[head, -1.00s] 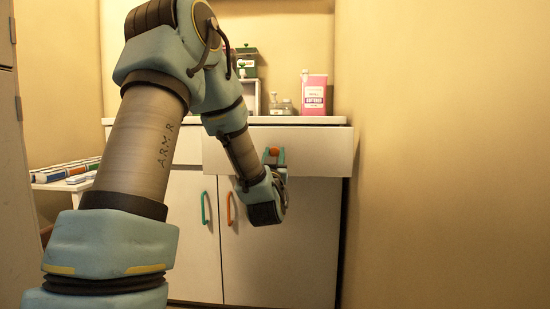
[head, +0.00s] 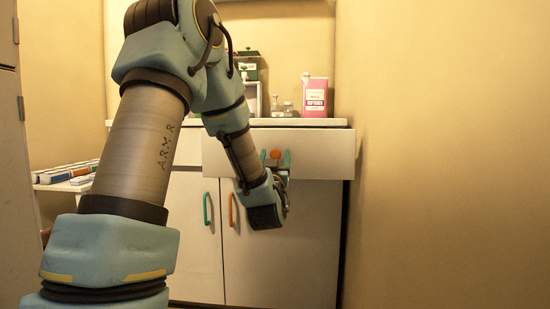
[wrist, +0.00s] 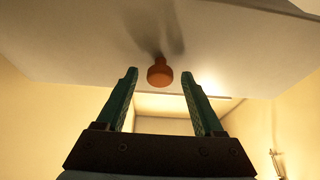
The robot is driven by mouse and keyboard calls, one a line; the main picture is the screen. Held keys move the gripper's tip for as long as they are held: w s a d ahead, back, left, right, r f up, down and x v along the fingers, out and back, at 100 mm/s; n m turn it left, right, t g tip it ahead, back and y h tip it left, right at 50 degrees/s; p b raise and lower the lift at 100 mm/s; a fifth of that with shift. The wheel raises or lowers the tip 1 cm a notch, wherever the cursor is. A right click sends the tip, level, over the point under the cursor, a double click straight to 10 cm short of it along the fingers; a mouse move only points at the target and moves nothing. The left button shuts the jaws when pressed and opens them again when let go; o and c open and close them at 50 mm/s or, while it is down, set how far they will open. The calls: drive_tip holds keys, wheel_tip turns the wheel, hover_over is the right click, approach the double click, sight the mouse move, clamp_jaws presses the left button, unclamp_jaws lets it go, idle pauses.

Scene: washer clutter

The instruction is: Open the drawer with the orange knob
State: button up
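The orange knob (head: 275,154) is on the white drawer front (head: 322,152) at the upper right of the cabinet. The drawer front stands out from the cabinet below the counter, so the drawer is pulled out. My gripper (head: 275,156) is at the knob with its teal fingers spread. In the wrist view the knob (wrist: 160,73) lies between the two fingertips, with a clear gap on each side. My gripper (wrist: 159,72) is open and holds nothing. The drawer's inside is hidden in both views.
Cabinet doors below carry a teal handle (head: 207,208) and an orange handle (head: 233,209). A pink container (head: 315,97) and small bottles (head: 284,109) stand on the counter. A wall (head: 450,160) is close on the right. A side table with boxes (head: 65,174) is at left.

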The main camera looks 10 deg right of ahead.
drive_tip(key=b+v, duration=0.4)
drive_tip(key=v, duration=0.7)
drive_tip(key=shift+b, duration=0.35)
drive_tip(key=shift+w, duration=0.15)
